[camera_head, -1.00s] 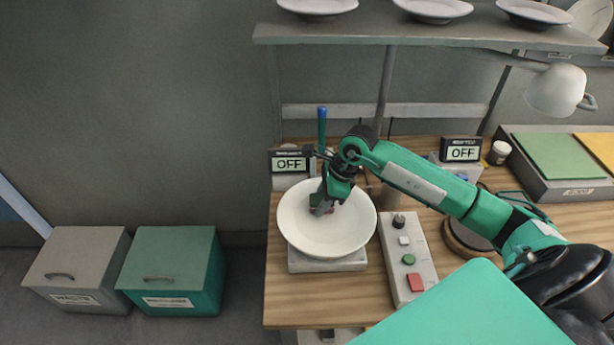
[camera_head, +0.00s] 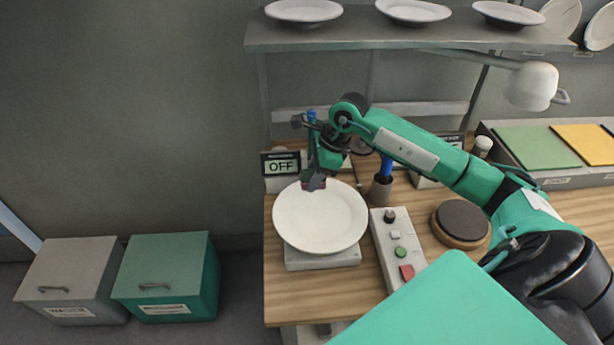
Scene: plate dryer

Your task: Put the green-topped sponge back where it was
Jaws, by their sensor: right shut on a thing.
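My right gripper (camera_head: 315,182) points down over the back rim of the white plate (camera_head: 320,222), shut on a small block with a reddish-pink lower part (camera_head: 317,185). The block looks like the sponge, but the fingers hide its top, so I cannot see a green side. I cannot tell whether it touches the plate. The plate rests on a grey stand at the left end of the wooden table. My left gripper is out of view.
A cup (camera_head: 380,191) with a blue-handled tool stands to the right. A button box (camera_head: 398,250) and a dark round pad (camera_head: 461,220) lie nearby. A shelf with plates (camera_head: 410,35) hangs above.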

